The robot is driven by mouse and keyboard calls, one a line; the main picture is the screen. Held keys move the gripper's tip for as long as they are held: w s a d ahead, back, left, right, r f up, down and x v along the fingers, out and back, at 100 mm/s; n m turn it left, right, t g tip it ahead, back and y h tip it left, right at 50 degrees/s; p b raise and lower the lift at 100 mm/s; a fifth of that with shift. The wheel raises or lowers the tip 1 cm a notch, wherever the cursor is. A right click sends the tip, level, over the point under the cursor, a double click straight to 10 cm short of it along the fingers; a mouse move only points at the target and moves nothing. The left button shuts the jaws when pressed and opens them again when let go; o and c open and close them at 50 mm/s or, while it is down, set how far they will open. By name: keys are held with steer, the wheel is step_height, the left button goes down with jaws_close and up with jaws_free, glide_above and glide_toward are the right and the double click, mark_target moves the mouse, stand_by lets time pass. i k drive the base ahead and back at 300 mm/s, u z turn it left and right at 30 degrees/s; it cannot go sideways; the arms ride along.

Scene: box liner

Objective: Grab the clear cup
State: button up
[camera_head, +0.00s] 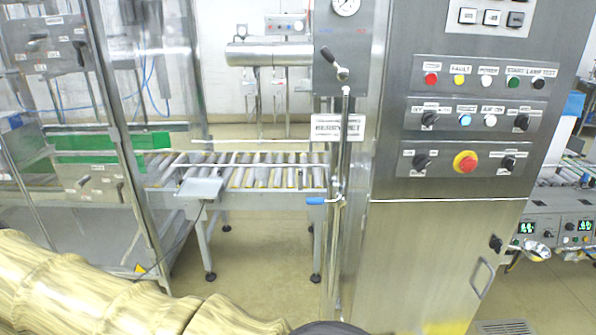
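I cannot make out a clear cup anywhere in the head view. A small shiny, whitish item (537,249) shows at the right, beside the lower edge of a control unit; it is too small to tell what it is. My gripper's fingers are not in view.
A tall steel control cabinet (440,260) with buttons and a red emergency knob (465,162) stands at centre right. A roller conveyor (262,177) runs behind it to the left, beside a glass-walled machine (75,110). A blue-handled valve (318,201) juts from a vertical pipe. Open floor (262,250) shows beneath the conveyor.

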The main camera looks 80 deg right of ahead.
mark_target(260, 173)
steer(key=z, duration=2.25)
steer(key=k, duration=1.3)
steer(key=u, duration=0.8)
steer(key=i, duration=1.15)
steer(key=u, duration=0.85)
steer(key=i, duration=1.8)
steer(key=z, duration=0.4)
steer(key=i, duration=1)
steer(key=z, duration=1.65)
steer(key=i, duration=0.65)
steer(key=z, duration=0.7)
